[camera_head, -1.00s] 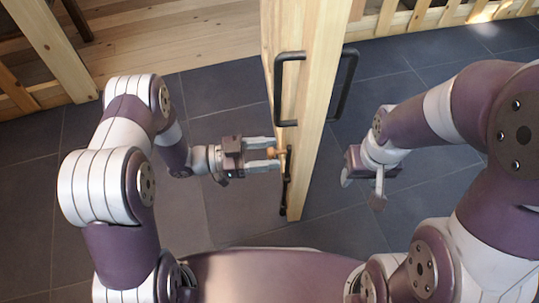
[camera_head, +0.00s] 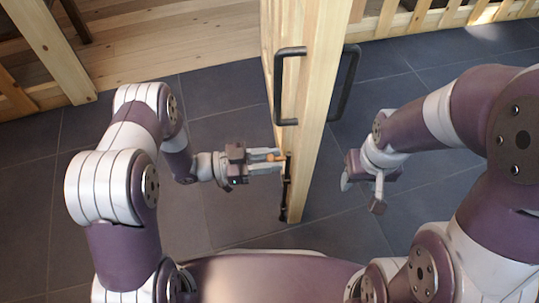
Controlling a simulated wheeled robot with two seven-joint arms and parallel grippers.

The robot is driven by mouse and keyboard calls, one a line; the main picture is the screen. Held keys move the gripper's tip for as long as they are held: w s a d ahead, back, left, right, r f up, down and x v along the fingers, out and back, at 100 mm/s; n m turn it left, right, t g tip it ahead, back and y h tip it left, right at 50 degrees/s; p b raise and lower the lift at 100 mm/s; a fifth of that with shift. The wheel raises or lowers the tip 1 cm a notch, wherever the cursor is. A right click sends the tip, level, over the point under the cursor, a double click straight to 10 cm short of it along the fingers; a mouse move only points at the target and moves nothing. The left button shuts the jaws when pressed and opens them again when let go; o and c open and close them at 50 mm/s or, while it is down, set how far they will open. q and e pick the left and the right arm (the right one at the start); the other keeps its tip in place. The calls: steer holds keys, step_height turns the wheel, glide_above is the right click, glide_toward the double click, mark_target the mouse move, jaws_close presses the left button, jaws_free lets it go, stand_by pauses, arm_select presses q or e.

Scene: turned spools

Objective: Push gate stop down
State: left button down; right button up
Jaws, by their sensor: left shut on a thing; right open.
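A wooden gate (camera_head: 312,120) stands edge-on in the middle of the view, open towards me. The gate stop (camera_head: 286,190) is a dark vertical rod low on the gate's left face, with an orange-brown knob (camera_head: 277,157) near its top. My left gripper (camera_head: 268,161) is shut on this knob from the left, and its fingers partly hide it. The rod's lower end is near the floor; I cannot tell whether it touches. My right gripper (camera_head: 362,185) is open and empty, to the right of the gate and apart from it.
Black pull handles stick out on the gate's left face (camera_head: 277,90) and right face (camera_head: 345,85), above the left gripper. Wooden fence rails (camera_head: 450,15) run along the back. Dark tiled floor (camera_head: 230,215) is clear on both sides of the gate.

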arm_select(q)
steer(key=shift+s+f, duration=0.1)
steer(key=shift+f, duration=0.1)
steer(key=c, duration=0.8)
jaws_free()
steer(key=shift+f, duration=0.1)
steer(key=shift+a+r, duration=0.2)
steer(key=shift+a, duration=0.05)
steer(key=s+a+p, duration=0.1)
steer(key=a+p, duration=0.3)
steer(key=a, duration=0.8)
steer(key=shift+s+f+p, duration=0.15)
steer(key=shift+s+p, duration=0.15)
steer(key=shift+s, duration=0.05)
